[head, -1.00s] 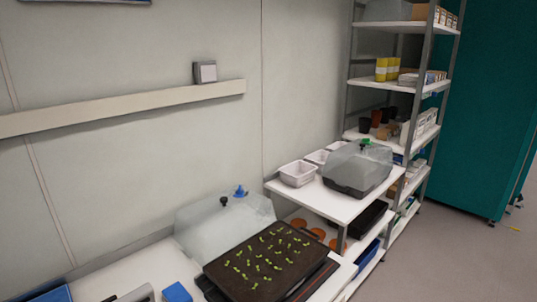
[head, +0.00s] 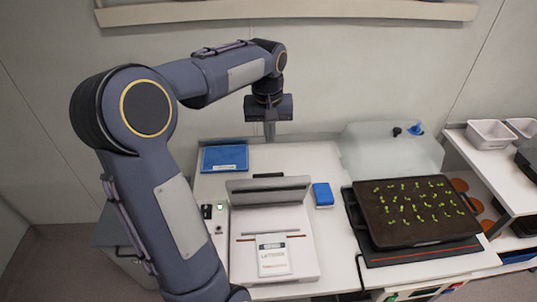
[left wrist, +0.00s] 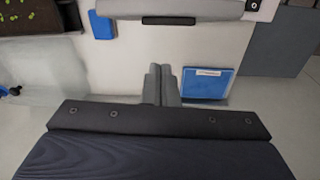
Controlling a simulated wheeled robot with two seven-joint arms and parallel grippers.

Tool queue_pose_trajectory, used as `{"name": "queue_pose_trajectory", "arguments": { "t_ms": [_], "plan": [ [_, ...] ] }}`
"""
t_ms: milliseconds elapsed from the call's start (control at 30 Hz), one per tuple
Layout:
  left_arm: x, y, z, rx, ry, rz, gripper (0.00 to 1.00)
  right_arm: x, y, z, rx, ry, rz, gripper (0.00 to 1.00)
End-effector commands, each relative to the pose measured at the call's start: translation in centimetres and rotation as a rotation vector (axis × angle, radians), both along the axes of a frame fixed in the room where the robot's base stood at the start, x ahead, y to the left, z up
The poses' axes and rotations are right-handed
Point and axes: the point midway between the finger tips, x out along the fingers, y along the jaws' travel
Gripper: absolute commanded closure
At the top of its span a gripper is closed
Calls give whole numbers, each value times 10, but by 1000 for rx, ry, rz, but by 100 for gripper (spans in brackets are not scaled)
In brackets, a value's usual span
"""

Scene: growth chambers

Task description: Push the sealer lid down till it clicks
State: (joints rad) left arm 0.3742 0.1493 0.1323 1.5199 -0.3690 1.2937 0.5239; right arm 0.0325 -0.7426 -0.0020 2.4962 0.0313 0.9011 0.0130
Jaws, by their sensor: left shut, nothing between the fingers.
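The sealer (head: 300,265) is a white box on the white bench, in the lower middle of the head view. Its long grey lid (head: 268,188) is raised, standing tilted above the base. The lid also shows at the top edge of the left wrist view (left wrist: 190,8). A labelled white packet (head: 273,256) lies at the sealer's front, over its brown strip. My left gripper (head: 270,138) points down above the back of the bench, behind the lid and apart from it. Its fingers (left wrist: 162,72) are together and empty. My right gripper is not in view.
A blue tray or folder (head: 224,157) lies at the back left and a small blue box (head: 322,194) right of the lid. A dark seedling tray (head: 415,240) stands on the right, with a clear dome (head: 390,150) behind it. The wall is close behind the bench.

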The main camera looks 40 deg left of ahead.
Motion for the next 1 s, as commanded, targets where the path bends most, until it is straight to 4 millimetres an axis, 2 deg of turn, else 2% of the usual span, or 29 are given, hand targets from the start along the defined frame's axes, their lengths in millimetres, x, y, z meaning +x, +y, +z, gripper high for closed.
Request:
{"name": "queue_pose_trajectory", "arguments": {
  "t_ms": [33,100,267,467,767,1000],
  "plan": [
    [9,12,0,5,23,34,100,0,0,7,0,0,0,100],
    [16,21,-2,13,41,67,100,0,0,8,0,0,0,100],
    [21,29,-10,19,54,94,100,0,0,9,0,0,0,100],
    [22,30,-41,18,56,93,100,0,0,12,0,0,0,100],
    [24,33,-104,16,55,89,100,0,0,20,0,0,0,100],
    [4,11,-113,18,51,87,100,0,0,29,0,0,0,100]
  ]
}}
